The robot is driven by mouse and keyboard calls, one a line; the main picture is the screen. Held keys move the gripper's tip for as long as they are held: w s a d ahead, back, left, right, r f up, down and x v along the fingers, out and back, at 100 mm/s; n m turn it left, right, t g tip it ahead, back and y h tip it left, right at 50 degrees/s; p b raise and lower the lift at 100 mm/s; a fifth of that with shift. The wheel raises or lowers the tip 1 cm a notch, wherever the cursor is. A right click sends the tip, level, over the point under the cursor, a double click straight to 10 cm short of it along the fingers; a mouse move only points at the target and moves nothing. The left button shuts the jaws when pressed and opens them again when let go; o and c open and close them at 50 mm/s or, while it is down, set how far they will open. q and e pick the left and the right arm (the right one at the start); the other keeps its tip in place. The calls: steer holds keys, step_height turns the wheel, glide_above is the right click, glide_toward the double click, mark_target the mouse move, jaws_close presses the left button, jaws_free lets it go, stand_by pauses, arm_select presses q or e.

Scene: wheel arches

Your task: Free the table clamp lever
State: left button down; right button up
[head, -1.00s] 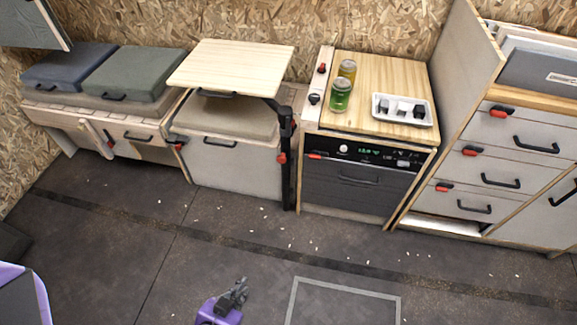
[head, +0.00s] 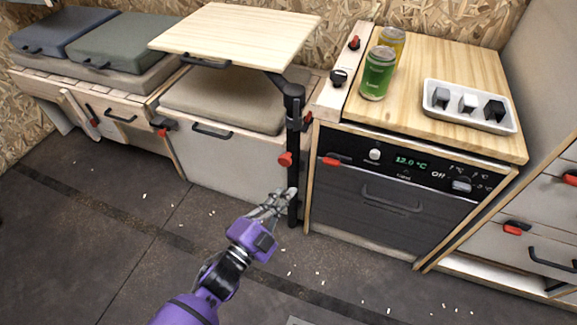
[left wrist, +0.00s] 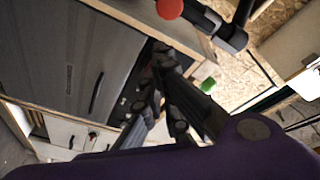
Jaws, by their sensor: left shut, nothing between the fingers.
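The swivel table (head: 240,33) is a pale wooden top on a black post (head: 294,125). A red knob (head: 285,159), which looks like the clamp lever's end, sticks out from the post's left side. A red round knob (left wrist: 170,8) on a black arm also shows at the top of the left wrist view. My left gripper (head: 288,194) is in front of the post's lower part, below the red knob and apart from it. Its fingers (left wrist: 163,58) are together with nothing between them. I cannot tell whether they touch the post. My right gripper is out of view.
Right of the post stands a cabinet with a fridge front (head: 390,195). Its top carries a green can (head: 377,74), a yellow can (head: 392,40) and a white tray (head: 470,119). A cushioned bench (head: 222,100) stands behind the post. The dark floor (head: 110,205) is open in front.

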arm_select(q)
steer(key=shift+s+d+r+m+t+h, duration=0.15)
steer(key=shift+s+r+m+h, duration=0.2)
steer(key=shift+r+m, duration=0.2)
steer(key=shift+s+d+r+m+t+h, duration=0.1)
steer(key=shift+s+r+m+t+h, duration=0.1)
steer(key=shift+r+m+h, duration=0.3)
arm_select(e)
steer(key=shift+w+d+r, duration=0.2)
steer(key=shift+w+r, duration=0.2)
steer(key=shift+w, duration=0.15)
arm_select(q)
steer(key=shift+f, duration=0.15)
steer(key=w+d+b, duration=0.2)
steer(key=w+b, duration=0.1)
steer(key=w, duration=0.6)
steer(key=shift+w+f, duration=0.15)
steer(key=shift+f, duration=0.05)
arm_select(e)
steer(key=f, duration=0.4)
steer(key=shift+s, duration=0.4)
